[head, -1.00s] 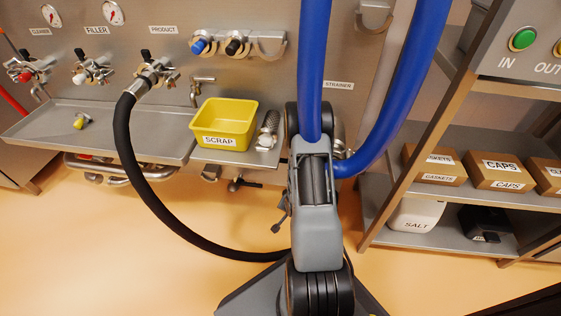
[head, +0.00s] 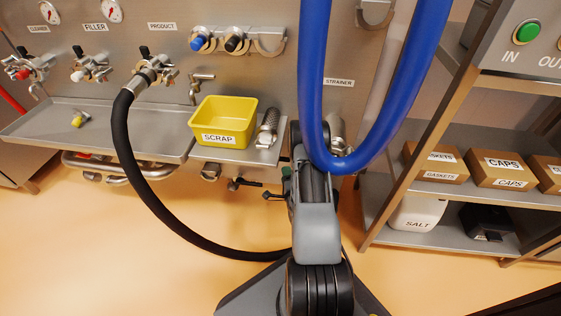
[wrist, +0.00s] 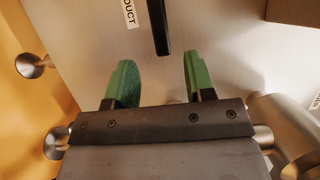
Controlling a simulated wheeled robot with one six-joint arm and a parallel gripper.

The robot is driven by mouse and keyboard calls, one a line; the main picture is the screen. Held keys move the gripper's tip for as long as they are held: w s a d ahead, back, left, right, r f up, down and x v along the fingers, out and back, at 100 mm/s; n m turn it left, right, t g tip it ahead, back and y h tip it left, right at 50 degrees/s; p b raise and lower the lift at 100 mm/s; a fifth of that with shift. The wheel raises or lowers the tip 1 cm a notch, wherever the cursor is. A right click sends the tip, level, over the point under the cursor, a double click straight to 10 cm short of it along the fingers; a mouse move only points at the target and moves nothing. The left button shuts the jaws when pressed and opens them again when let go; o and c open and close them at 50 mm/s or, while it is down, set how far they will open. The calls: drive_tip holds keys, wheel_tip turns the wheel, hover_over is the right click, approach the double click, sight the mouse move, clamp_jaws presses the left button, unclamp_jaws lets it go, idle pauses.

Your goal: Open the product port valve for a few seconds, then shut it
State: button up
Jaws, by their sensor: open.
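In the wrist view my gripper (wrist: 158,60) is open, with two green fingertips apart and nothing between them. A black bar (wrist: 160,25), seemingly a valve lever, ends just beyond the gap and is cut by the top edge. Beside it is a partly cut label (wrist: 130,12) reading "...DUCT". In the head view the product port (head: 148,75) has a black hose (head: 122,150) attached and a small black lever (head: 145,52) above it. I cannot tell whether this is the same lever. My arm hides most of the gripper there.
A yellow scrap bin (head: 222,122) stands on the steel shelf beside the tray (head: 150,138). A blue hose (head: 313,80) hangs in a loop over my arm. A shelf rack (head: 400,235) with boxes (head: 500,168) stands right. Metal knobs (wrist: 30,66) and pipework (wrist: 280,125) flank my gripper.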

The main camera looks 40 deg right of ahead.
sight(281, 161)
drive_tip(key=b+x, duration=0.2)
drive_tip(key=x, duration=0.7)
drive_tip(key=shift+w+d+b, duration=0.15)
drive_tip(key=shift+w+b, duration=0.15)
drive_tip(key=shift+b, duration=0.1)
clamp_jaws()
